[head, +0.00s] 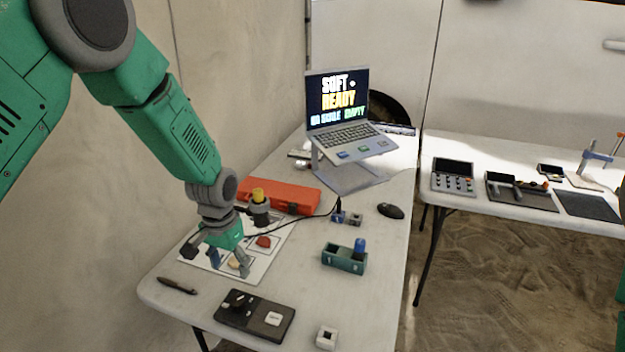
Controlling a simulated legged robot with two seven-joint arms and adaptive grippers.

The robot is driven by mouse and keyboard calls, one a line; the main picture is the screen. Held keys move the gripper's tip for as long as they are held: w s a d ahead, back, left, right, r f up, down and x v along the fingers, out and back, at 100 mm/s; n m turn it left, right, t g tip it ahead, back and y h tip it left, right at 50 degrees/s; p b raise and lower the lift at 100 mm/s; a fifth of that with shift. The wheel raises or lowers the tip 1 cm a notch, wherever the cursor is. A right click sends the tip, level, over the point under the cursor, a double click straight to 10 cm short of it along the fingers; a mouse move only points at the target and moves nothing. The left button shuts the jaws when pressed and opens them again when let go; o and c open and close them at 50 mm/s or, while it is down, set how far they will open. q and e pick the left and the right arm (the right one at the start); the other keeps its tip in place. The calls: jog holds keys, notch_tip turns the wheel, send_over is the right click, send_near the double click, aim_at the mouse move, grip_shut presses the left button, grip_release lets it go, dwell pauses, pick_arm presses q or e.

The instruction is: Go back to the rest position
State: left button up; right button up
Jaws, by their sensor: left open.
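My left gripper (228,262) comes in from the left on its green arm. It points down over a white sheet (268,262) on the near table, with its fingers apart. A small tan piece (234,262) lies on the sheet by the fingertips; I cannot tell whether they touch it. A reddish-brown piece (264,242) lies on the sheet to the right of the gripper. My right gripper is not visible; only a bit of green shows at the right picture edge.
Around the gripper on the table (390,270) are a red case (290,196), a green holder (345,260), a black tray (255,316), a pen (177,286) and a mouse (391,211). A laptop (340,115) stands behind. A second table (480,155) holds equipment. A wall is close on the left.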

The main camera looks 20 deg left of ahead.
pick_arm(q)
jog(key=s+f, duration=0.2)
jog(key=s+d+f+b, duration=0.1)
jog(key=s+f, duration=0.1)
jog(key=f, duration=0.1)
jog(key=s+f, duration=0.1)
jog(key=f, duration=0.1)
jog(key=shift+s+d+f+b, duration=0.2)
jog(key=shift+s+f+b, duration=0.1)
jog(key=shift+s+b, duration=0.1)
jog(key=s+f+b, duration=0.1)
jog(key=s+f, duration=0.3)
jog(key=s, duration=0.4)
jog(key=s+d+f+b, duration=0.1)
jog(key=s+f, duration=0.3)
jog(key=s, duration=0.4)
jog(key=s+d+f+b, duration=0.1)
jog(key=s+f+b, duration=0.2)
jog(key=s, duration=0.5)
jog(key=shift+s+f+n+t, duration=0.3)
jog(key=shift+s+f, duration=0.05)
jog(key=shift+f, duration=0.1)
